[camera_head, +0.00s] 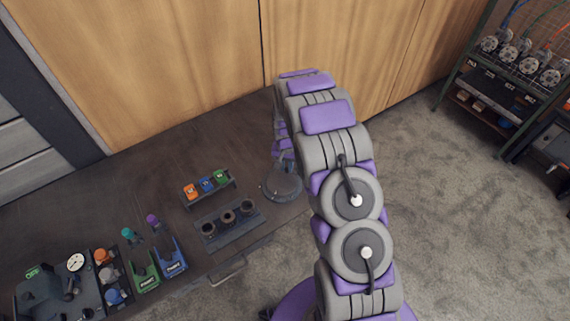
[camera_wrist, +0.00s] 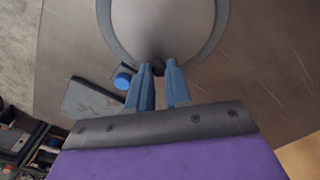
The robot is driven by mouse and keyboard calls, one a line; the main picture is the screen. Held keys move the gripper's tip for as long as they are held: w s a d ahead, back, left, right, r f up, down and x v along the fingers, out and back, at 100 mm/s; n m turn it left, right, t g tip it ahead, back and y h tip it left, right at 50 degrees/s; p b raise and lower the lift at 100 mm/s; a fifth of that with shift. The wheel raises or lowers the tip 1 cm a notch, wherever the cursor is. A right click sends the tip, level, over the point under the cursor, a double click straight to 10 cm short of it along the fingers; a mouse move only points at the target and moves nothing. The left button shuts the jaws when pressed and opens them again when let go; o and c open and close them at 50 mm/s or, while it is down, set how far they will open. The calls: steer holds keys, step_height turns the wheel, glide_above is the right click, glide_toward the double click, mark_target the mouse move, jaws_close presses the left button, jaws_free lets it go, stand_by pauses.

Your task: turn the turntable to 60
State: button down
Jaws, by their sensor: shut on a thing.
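The turntable (camera_head: 282,187) is a round grey disc with a darker rim, on the dark bench near its right end. In the wrist view the turntable (camera_wrist: 165,25) fills the top middle, cut off by the frame edge. My gripper (camera_wrist: 158,67) has two blue fingers at the disc's near edge, with their tips close together. It is shut on a part of the turntable at that edge; the gripped part is mostly hidden between the tips. In the head view my arm reaches down over the turntable and hides most of the gripper. No angle marks are readable.
Left of the turntable are a holder with three dark cups (camera_head: 228,218) and a rack of orange, blue and green blocks (camera_head: 207,184). Farther left stand green and blue tool holders (camera_head: 158,265) and a gauge (camera_head: 75,262). A wooden wall (camera_head: 160,60) rises behind the bench.

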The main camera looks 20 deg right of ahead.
stand_by(0.3)
steer(key=c, duration=1.1)
jaws_free()
steer(key=shift+s, duration=0.1)
steer(key=shift+o, duration=0.2)
step_height(320, 180, up, 17)
steer(key=p, duration=0.1)
steer(key=shift+r, duration=0.15)
